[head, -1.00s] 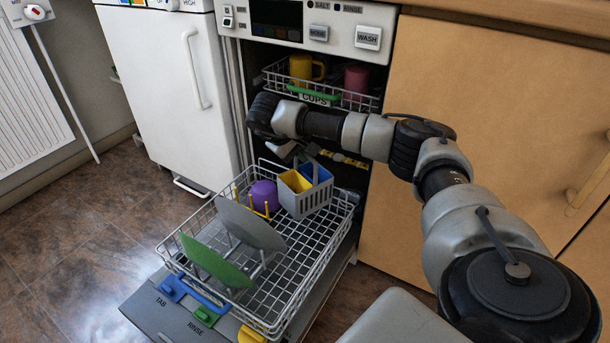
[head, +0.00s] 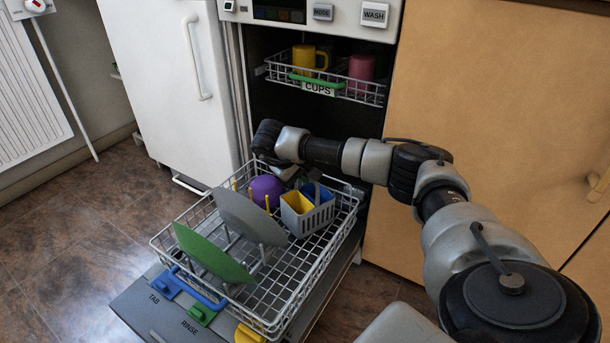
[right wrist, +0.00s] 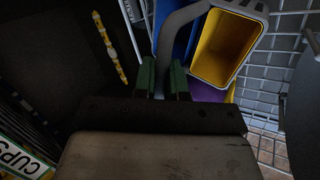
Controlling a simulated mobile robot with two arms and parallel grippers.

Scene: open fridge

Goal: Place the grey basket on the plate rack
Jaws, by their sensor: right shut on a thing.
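The grey basket (head: 309,219) has a yellow and a blue compartment and an arched handle. It is upright within the back right part of the white wire plate rack (head: 258,297), which is pulled out over the open dishwasher door. I cannot tell whether its base touches the wires. My right gripper (head: 298,176) is above the basket, partly hidden behind its own arm. In the right wrist view its green-padded fingers (right wrist: 162,80) are shut on the basket's grey handle (right wrist: 173,38). My left gripper is out of view.
A grey plate (head: 247,217) and a green plate (head: 208,254) lean in the rack. A purple bowl (head: 266,189) and yellow prongs lie left of the basket. Above, the cups rack (head: 345,94) holds yellow and pink cups. The rack's right front is bare.

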